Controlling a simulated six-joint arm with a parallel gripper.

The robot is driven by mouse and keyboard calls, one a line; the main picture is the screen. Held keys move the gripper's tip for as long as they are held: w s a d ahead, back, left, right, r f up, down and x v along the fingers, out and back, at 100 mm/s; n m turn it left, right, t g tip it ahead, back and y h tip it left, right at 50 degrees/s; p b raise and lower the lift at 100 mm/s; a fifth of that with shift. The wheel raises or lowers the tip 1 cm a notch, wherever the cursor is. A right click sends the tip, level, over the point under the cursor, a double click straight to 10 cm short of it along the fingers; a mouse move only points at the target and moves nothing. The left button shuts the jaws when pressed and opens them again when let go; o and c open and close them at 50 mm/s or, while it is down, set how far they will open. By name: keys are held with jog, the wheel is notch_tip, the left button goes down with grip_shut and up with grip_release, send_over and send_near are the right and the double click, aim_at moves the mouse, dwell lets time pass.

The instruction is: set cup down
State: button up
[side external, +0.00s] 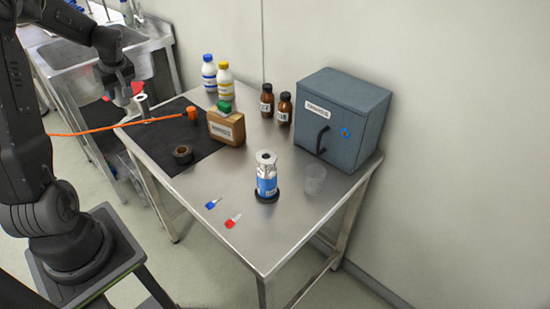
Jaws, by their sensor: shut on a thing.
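My gripper (124,92) is at the upper left, above the dark mat's left end. A clear, see-through cup (315,181) stands upright on the steel table (290,235), right of the blue-labelled canister. My gripper is far from that cup.
The front table is mostly clear.

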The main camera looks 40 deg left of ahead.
jog(key=w+d+m+t, duration=0.3)
jog(key=w+d+m, duration=0.5)
jog(key=w+d, duration=1)
jog(key=w+d+m+t+h, duration=0.1)
jog(key=w+d+m, duration=0.3)
jog(key=d, duration=0.6)
jog(key=w+d+m+t+h, duration=0.15)
jog(key=w+d, duration=0.35)
jog(key=d, duration=0.5)
jog(key=shift+m+g, duration=0.35)
jog(key=shift+g, duration=0.2)
notch_tip(320, 180, down, 12)
jog(key=shift+w+a+r, duration=0.1)
jog(key=shift+a, duration=0.05)
jog(key=shift+f, duration=2.1)
jog(key=shift+f, duration=0.1)
jog(key=o, duration=0.5)
jog(key=shift+f, duration=0.1)
jog(key=o, duration=0.4)
jog(key=shift+o, duration=0.2)
